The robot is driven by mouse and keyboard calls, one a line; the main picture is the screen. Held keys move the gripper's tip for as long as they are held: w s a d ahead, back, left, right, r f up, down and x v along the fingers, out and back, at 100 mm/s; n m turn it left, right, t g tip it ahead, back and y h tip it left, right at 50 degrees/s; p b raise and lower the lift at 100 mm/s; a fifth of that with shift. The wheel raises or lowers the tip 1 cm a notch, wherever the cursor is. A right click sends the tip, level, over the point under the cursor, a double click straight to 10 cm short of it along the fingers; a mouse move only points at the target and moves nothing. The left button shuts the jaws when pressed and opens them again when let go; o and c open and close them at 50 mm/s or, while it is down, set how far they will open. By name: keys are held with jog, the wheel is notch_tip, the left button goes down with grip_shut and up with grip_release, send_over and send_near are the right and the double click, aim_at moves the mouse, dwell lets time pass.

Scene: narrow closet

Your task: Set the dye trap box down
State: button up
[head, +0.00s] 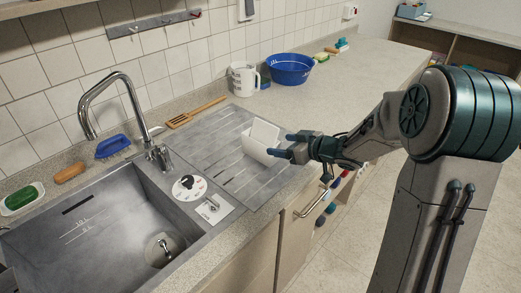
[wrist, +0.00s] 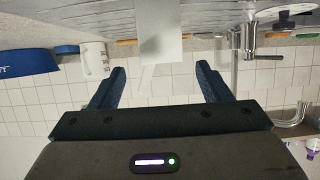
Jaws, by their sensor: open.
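The dye trap box, a plain white box with a raised flap (head: 262,142), sits on the grey ribbed drainboard (head: 222,150) right of the sink. In the wrist view, which is upside down, the white box (wrist: 160,32) shows at the top middle, beyond the fingertips. My gripper (head: 284,146) is open at the box's right side. In the wrist view its fingers (wrist: 161,70) stand wide apart with nothing clamped between them. I cannot tell whether a finger still touches the box. The box's underside is hidden.
The sink with its tap (head: 120,100) lies left. A door handle (head: 311,204) sticks out below the front edge.

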aim_at(264, 141)
jog(key=x, duration=0.8)
jog(key=shift+w+a, duration=0.1)
jog(key=shift+a, duration=0.2)
jog(key=c, duration=1.1)
jog(key=shift+c, duration=0.3)
jog(key=shift+r, duration=0.15)
